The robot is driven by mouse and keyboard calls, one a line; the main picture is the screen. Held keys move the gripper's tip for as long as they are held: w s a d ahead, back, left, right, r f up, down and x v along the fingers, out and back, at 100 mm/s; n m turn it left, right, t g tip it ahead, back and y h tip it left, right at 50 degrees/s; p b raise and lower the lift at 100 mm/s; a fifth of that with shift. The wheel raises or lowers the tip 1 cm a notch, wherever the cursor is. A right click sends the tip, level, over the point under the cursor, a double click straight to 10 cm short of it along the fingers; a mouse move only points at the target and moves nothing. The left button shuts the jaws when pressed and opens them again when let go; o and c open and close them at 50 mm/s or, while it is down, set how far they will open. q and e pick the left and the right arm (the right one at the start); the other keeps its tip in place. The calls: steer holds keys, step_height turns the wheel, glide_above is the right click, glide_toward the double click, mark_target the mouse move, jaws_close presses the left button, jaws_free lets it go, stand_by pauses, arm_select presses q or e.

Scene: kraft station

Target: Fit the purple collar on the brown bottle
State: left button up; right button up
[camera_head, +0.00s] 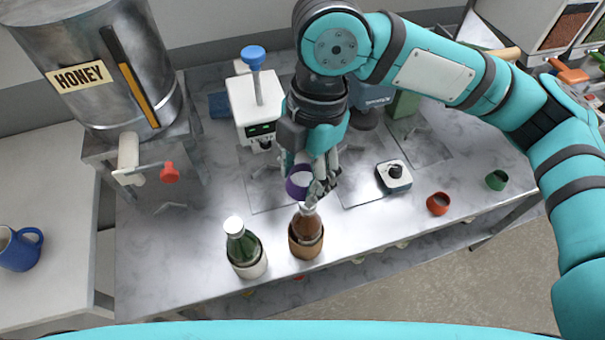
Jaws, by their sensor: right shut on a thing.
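The purple collar (297,188) is a short ring, held by my right gripper (318,190). My right gripper is shut on the collar and points down over the counter. The brown bottle (307,224) stands upright in a tan holder (305,248) near the counter's front edge. The collar appears just above or behind the bottle's pale top; I cannot tell the exact gap. The gripper's fingers partly cover the collar's right side and come close to the bottle's neck. My left gripper is not in view.
A green bottle (240,243) in a white holder stands just left of the brown one. A red collar (438,204) and a green collar (496,180) lie to the right. A honey tank (100,70) with a tap stands at left. A small device (394,177) sits right of the gripper.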

steer(key=shift+s+d+f+b, duration=0.1)
steer(key=shift+d+f+b, duration=0.5)
steer(key=shift+b, duration=0.2)
steer(key=shift+f+b, duration=0.25)
steer(key=shift+b, duration=0.15)
steer(key=shift+a+f+b, duration=0.25)
steer(key=shift+f+b, duration=0.7)
steer(key=shift+b, duration=0.25)
steer(key=shift+f, duration=0.3)
steer(key=shift+d+f, duration=0.1)
steer(key=shift+f, duration=0.6)
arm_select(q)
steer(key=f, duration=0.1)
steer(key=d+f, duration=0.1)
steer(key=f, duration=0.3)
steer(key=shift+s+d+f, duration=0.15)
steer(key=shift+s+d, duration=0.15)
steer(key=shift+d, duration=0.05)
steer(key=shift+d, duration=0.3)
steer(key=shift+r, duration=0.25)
